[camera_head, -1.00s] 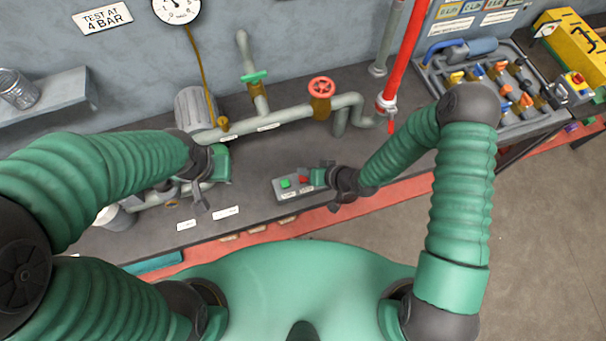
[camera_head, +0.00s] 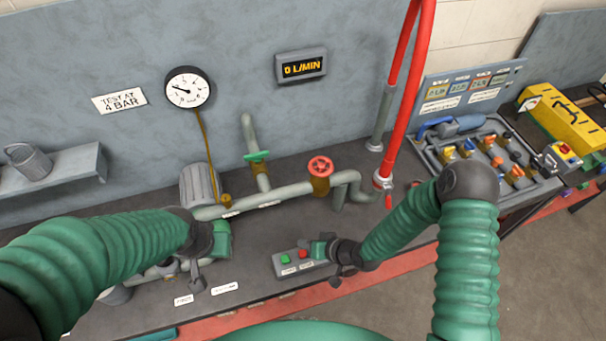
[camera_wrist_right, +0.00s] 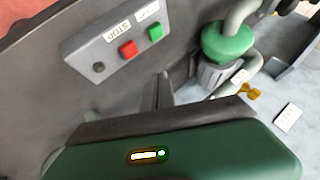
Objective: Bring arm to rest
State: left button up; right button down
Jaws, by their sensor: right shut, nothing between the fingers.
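My right gripper (camera_head: 336,281) is at the right end of the grey button box (camera_head: 300,262) on the bench, with its fingers shut and empty. The box has a green button (camera_head: 285,259) and a red button (camera_head: 303,254). In the right wrist view the shut fingers (camera_wrist_right: 164,90) show beside the box (camera_wrist_right: 95,58), apart from its red button (camera_wrist_right: 128,49) and green button (camera_wrist_right: 155,33). My left gripper (camera_head: 197,284) hangs over the front left of the bench, near white labels. Its finger gap is too small to tell.
A grey pipe run (camera_head: 285,193) with a red handwheel (camera_head: 321,167) and a green-handled valve (camera_head: 257,156) crosses the bench behind the box. A red hose (camera_head: 405,95) rises at right. A tray of coloured parts (camera_head: 490,155) sits farther right. The gauge (camera_head: 188,88) reads low; the display shows 0 L/MIN.

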jog(key=s+d+r+g+h+b, duration=0.1)
jog(key=s+d+r+h+b, duration=0.15)
jog(key=d+h+b, duration=0.8)
jog(key=s+d+r+m+g+y, duration=0.1)
jog(key=s+d+r+y, duration=0.2)
jog(key=s+d+r, duration=0.4)
jog(key=shift+s+d+m+g+p, duration=0.3)
jog(key=shift+s+d+m+g, duration=0.1)
jog(key=shift+d, duration=0.35)
jog(key=shift+s+r, duration=0.1)
